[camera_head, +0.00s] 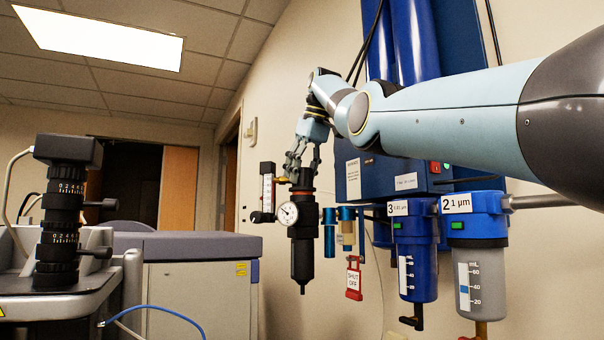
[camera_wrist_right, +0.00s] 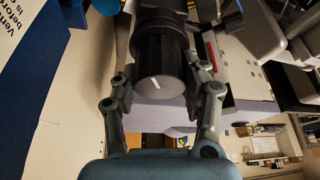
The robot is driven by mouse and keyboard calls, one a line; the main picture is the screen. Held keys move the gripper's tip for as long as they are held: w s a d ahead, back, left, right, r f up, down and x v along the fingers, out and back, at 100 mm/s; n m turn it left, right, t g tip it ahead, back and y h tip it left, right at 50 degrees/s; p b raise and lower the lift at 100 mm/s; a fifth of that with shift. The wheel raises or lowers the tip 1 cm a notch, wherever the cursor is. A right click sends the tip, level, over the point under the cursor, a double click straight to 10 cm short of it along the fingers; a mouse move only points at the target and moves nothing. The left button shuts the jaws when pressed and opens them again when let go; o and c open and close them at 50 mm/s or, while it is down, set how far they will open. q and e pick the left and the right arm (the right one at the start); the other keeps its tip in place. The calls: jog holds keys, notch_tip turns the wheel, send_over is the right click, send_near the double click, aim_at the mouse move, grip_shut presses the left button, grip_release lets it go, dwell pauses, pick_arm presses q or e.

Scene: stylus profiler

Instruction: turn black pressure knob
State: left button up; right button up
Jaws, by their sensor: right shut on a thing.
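The black pressure knob (camera_head: 303,180) sits on top of a black regulator (camera_head: 303,248) with a round white gauge (camera_head: 288,213) on its front. In the right wrist view the knob (camera_wrist_right: 161,84) shows its grey end face with a short white line mark. My right gripper (camera_head: 302,168) comes down on the knob from above. In the wrist view its two fingers (camera_wrist_right: 160,77) stand on both sides of the knob, shut on it. The regulator body is upright in the head view. My left gripper is not in view.
A flow meter (camera_head: 267,190) stands close left of the regulator. Blue filter housings (camera_head: 417,250) and a red shut-off tag (camera_head: 353,280) hang to the right. A black microscope-like column (camera_head: 62,210) stands at the left, with a grey cabinet (camera_head: 195,295) behind.

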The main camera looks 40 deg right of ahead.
jog(key=o, duration=1.2)
jog(key=shift+c, duration=0.2)
